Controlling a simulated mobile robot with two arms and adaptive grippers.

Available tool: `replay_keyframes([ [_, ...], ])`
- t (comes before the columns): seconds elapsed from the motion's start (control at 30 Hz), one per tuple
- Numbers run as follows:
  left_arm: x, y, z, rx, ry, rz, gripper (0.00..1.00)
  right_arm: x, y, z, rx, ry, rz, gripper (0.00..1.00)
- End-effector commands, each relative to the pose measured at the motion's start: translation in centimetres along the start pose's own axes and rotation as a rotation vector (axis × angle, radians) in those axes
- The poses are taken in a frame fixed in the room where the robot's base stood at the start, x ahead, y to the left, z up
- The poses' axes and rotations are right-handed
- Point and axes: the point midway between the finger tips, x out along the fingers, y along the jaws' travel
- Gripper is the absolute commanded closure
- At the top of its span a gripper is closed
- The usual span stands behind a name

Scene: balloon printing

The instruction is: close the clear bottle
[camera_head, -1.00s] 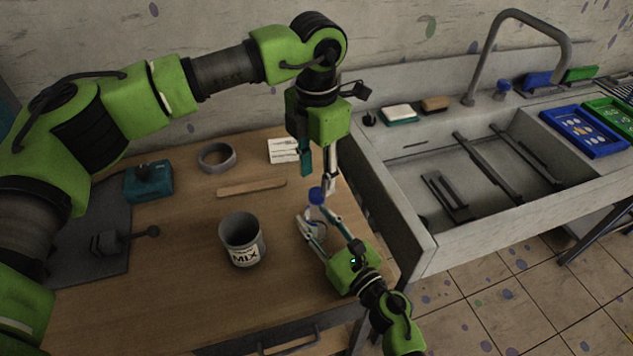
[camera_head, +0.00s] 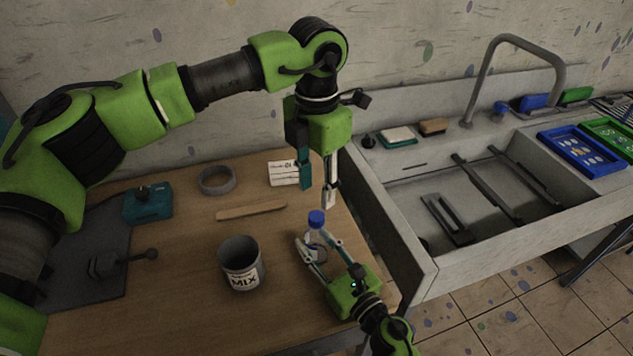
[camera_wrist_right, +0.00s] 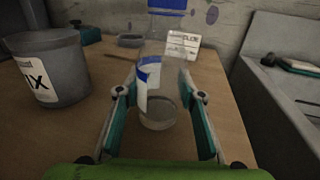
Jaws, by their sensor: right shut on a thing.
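The clear bottle (camera_head: 316,241) stands upright on the table with a blue cap (camera_head: 316,217) at the top of its neck. In the right wrist view the bottle (camera_wrist_right: 158,112) has a white and blue label, and the blue cap (camera_wrist_right: 168,4) is cut off by the top edge. How tightly the cap sits cannot be told. My right gripper (camera_head: 314,238) is shut around the bottle's body from the front. My left gripper (camera_head: 317,195) points down just above the cap, its fingers apart and empty.
A grey can marked MIX (camera_head: 241,262) stands left of the bottle. The sink (camera_head: 433,267) borders the table on the right.

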Motion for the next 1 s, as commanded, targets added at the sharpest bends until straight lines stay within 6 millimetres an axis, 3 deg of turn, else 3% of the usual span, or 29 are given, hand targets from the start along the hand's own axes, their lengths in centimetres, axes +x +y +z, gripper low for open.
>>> replay_keyframes([
  [0.4, 6.1, 0.0, -0.1, -0.001, 0.003, -0.001, 0.64, 0.0, 0.0, 0.0, 0.000, 0.000, 0.000, 1.00],
  [0.87, 7.2, 0.0, 0.0, 0.000, 0.000, 0.000, 0.64, 0.0, 0.0, 0.0, 0.000, 0.000, 0.000, 1.00],
  [1.0, 7.2, 0.0, 0.0, 0.000, 0.000, 0.000, 1.00, 0.0, 0.0, 0.0, 0.000, 0.000, 0.000, 1.00],
])
